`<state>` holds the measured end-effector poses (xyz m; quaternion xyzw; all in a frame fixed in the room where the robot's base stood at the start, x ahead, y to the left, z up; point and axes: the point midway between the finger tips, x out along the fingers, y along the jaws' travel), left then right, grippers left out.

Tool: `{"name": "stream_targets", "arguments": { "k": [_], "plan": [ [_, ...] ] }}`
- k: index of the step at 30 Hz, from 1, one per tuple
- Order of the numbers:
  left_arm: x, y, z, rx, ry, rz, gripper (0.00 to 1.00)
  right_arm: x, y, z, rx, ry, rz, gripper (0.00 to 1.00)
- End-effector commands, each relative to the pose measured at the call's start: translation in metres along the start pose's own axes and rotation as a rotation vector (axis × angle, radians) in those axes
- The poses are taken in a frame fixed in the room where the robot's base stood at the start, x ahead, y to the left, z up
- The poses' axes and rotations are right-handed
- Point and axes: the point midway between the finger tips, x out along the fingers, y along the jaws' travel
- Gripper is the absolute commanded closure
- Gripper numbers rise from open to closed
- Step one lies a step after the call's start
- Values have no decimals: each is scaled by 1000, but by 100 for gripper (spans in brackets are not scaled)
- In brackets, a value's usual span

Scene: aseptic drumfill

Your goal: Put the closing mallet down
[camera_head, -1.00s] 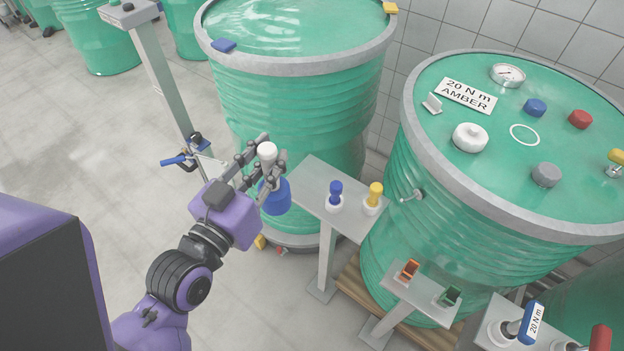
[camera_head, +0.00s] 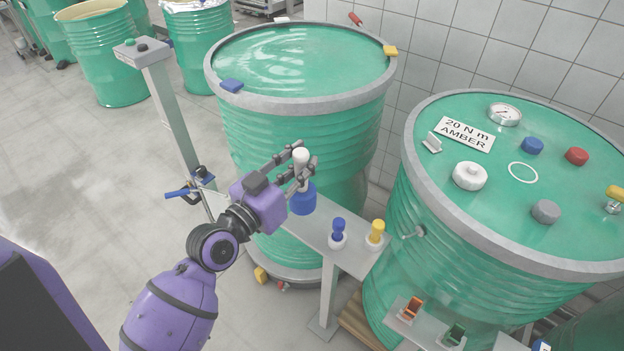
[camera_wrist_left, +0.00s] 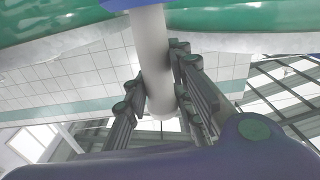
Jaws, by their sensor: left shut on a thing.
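The closing mallet has a white handle (camera_head: 301,163) and a blue head (camera_head: 303,199). My left gripper (camera_head: 300,172) is shut on the handle and holds the mallet upright, head down. The head appears at the left end of a grey shelf (camera_head: 318,231); I cannot tell whether it touches it. In the left wrist view the white handle (camera_wrist_left: 152,62) runs between the dark fingers (camera_wrist_left: 158,95), with a bit of the blue head at the top edge. My right gripper is not in view.
A blue-topped piece (camera_head: 338,232) and a yellow-topped piece (camera_head: 376,234) stand in white holders on the shelf. An open drum (camera_head: 300,130) is behind it. A closed drum (camera_head: 480,225) marked 20 N m AMBER stands right. A post (camera_head: 170,110) stands left.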

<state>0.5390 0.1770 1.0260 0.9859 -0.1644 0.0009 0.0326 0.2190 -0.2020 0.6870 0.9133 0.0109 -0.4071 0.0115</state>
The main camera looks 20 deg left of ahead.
Motion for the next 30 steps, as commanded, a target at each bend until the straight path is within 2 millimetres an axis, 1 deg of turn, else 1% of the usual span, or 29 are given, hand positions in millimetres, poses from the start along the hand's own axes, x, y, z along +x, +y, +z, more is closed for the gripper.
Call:
{"name": "stream_targets", "arguments": {
  "k": [1,6,9,14,17,18,22,25,30],
  "plan": [
    [7,-1,11,-1,-2,1,100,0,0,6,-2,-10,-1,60],
    [26,-5,36,-1,-2,0,100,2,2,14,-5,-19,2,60],
    [33,-6,44,1,-1,1,100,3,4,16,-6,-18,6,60],
    [38,-7,50,0,-1,1,100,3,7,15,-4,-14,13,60],
    [46,-9,60,0,-2,0,100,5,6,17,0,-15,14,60],
    [44,-9,67,1,-4,0,100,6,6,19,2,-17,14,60],
    [43,-10,84,0,-5,0,100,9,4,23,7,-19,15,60],
    [43,-10,87,1,-2,-1,100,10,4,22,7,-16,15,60],
    [43,-10,86,2,1,-1,100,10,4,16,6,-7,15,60]
  ]
}}
